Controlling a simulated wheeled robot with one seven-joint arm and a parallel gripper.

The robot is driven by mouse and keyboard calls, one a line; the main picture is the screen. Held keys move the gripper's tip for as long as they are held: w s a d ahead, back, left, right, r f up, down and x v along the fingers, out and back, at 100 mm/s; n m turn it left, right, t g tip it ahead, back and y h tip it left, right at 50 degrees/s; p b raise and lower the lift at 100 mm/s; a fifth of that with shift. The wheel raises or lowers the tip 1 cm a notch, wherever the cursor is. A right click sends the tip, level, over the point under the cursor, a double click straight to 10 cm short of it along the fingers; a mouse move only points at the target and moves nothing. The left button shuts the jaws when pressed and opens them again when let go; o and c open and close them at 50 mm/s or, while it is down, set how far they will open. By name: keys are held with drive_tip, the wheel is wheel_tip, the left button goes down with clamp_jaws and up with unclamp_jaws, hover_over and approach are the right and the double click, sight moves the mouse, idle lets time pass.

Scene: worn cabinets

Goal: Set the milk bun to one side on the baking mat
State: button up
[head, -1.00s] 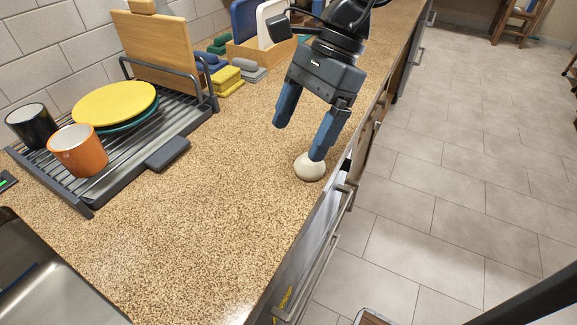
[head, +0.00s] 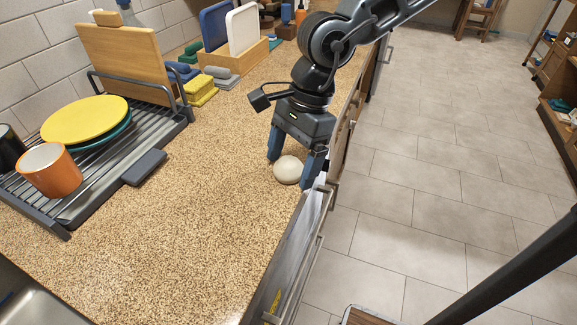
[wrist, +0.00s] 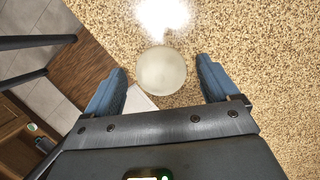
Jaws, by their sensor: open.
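The milk bun, a pale round ball (head: 287,171), sits on the speckled counter near its front edge. It also shows in the wrist view (wrist: 161,72), between and slightly beyond the fingertips. My gripper (head: 291,168) points down with its blue fingers open, one on each side of the bun. In the wrist view my gripper (wrist: 161,66) has a gap between each finger and the bun. I cannot make out a baking mat in either view.
A dish rack (head: 110,172) with a yellow plate (head: 85,120), an orange mug (head: 50,172) and a wooden board (head: 125,60) stands at left. Folded cloths (head: 200,92) lie behind. The counter (head: 190,220) left of the bun is clear. Cabinet handles (head: 312,255) line the front edge.

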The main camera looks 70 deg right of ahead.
drive_tip(key=shift+c, duration=0.5)
drive_tip(key=c, duration=1.1)
